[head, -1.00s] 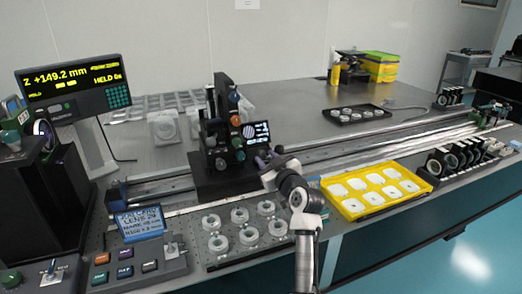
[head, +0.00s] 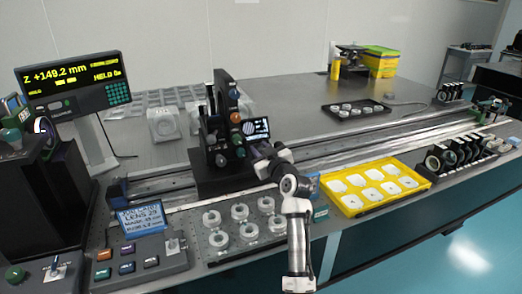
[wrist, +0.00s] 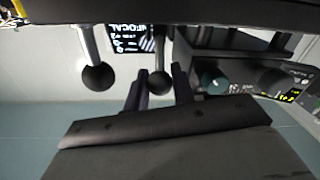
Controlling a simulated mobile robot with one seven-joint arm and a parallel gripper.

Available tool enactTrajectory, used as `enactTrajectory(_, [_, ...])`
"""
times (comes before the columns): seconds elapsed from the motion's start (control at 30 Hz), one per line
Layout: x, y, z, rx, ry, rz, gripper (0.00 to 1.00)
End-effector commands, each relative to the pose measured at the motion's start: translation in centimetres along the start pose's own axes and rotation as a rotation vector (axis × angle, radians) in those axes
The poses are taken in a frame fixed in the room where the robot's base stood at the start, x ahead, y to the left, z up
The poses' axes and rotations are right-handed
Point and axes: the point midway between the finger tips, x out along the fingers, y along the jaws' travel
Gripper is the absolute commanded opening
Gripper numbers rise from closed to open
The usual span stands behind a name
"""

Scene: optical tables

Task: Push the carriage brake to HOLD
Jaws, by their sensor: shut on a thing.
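The dark carriage (head: 225,178) stands on the long rail in the head view, with a small lit screen (head: 257,128) and several knobs. My gripper (wrist: 159,90) is at its right side, low down. In the wrist view its two dark fingers are on either side of a black ball knob (wrist: 160,83) on a grey rod, shut on it. A second ball-ended lever (wrist: 97,77) stands to the left, apart from the fingers. I cannot read any HOLD mark by these levers. My arm hides part of the carriage's right side in the head view.
A readout (head: 73,82) at the left shows Z +149.2 mm and HELD. Lens rings (head: 240,212) lie in front of the carriage. A yellow tray (head: 372,208) stands right of my arm. The rail (head: 370,142) is clear to the right of the carriage.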

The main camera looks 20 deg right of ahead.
Motion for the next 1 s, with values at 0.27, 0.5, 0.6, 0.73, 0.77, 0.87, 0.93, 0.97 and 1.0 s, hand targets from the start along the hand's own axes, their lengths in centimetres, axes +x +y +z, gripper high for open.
enactTrajectory(0.27, [0.4,0.2,-0.7,0.004,-0.074,-0.021,0.02])
enactTrajectory(0.5, [1.4,0.5,-1.4,0.017,-0.243,-0.068,0.02])
enactTrajectory(0.6, [1.9,0.5,-1.6,0.023,-0.333,-0.092,0.02])
enactTrajectory(0.73, [2.6,0.6,-1.6,0.033,-0.453,-0.125,0.02])
enactTrajectory(0.77, [2.8,0.6,-1.6,0.035,-0.482,-0.132,0.02])
enactTrajectory(0.87, [3.3,0.6,-1.6,0.042,-0.573,-0.158,0.02])
enactTrajectory(0.93, [3.7,0.6,-1.4,0.047,-0.636,-0.174,0.02])
enactTrajectory(0.97, [3.8,0.6,-1.4,0.049,-0.663,-0.182,0.02])
enactTrajectory(1.0, [4.0,0.6,-1.3,0.052,-0.697,-0.191,0.02])
